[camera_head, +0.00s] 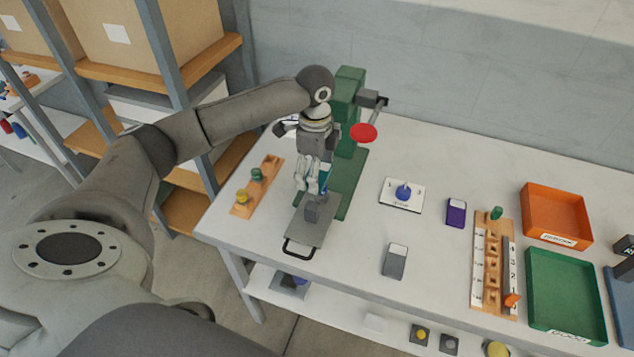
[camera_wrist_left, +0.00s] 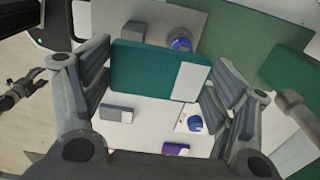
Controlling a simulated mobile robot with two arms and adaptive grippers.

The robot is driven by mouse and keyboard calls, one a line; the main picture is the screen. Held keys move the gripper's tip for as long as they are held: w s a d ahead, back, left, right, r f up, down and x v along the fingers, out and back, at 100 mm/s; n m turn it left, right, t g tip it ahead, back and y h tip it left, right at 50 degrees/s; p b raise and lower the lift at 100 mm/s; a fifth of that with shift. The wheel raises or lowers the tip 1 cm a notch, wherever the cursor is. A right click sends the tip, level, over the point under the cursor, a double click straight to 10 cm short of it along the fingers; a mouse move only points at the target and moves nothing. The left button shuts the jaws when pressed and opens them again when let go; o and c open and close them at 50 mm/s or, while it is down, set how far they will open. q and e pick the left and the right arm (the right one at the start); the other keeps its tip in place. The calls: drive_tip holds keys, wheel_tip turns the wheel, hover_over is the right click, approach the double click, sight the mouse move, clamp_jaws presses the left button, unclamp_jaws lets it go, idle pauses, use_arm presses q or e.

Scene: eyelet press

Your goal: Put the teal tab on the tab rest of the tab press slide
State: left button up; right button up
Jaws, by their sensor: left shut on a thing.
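My left gripper (camera_head: 313,190) is shut on the teal tab (camera_head: 324,174), above the press slide. In the left wrist view the tab (camera_wrist_left: 148,68), with a white patch at one end, sits between the fingers of my left gripper (camera_wrist_left: 160,85). The grey slide plate (camera_head: 304,232) has a black handle at its front and a grey block (camera_head: 312,209) on it. The wrist view also shows this block (camera_wrist_left: 145,36) and a blue round piece (camera_wrist_left: 181,42) beside it; the tab hides part of the slide. My right gripper (camera_wrist_left: 30,90) appears at the left edge of the wrist view, its opening unclear.
The green press (camera_head: 347,95) with its red knob (camera_head: 363,133) stands behind the slide. A wooden rack (camera_head: 257,187) lies to the left. A white card with a blue knob (camera_head: 403,192), a purple box (camera_head: 456,212) and a grey box (camera_head: 395,261) stand to the right.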

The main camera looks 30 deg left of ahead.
use_arm(q)
drive_tip(key=shift+f, duration=0.95)
wheel_tip(320, 180, down, 3)
drive_tip(key=shift+f+p, duration=0.1)
drive_tip(key=shift+p, duration=0.5)
drive_tip(key=shift+f, duration=0.3)
use_arm(e)
drive_tip(key=shift+d+r, duration=0.4)
drive_tip(key=shift+r, duration=0.35)
use_arm(q)
drive_tip(key=shift+f, duration=0.15)
drive_tip(key=o, duration=0.9)
drive_tip(key=shift+c, duration=0.2)
use_arm(e)
drive_tip(key=shift+w, duration=0.1)
use_arm(q)
wheel_tip(320, 180, up, 12)
drive_tip(key=b, duration=0.3)
drive_tip(key=shift+f, duration=0.25)
drive_tip(key=shift+r, duration=0.45)
use_arm(e)
drive_tip(key=shift+a+f, duration=0.2)
drive_tip(key=shift+f, duration=1.35)
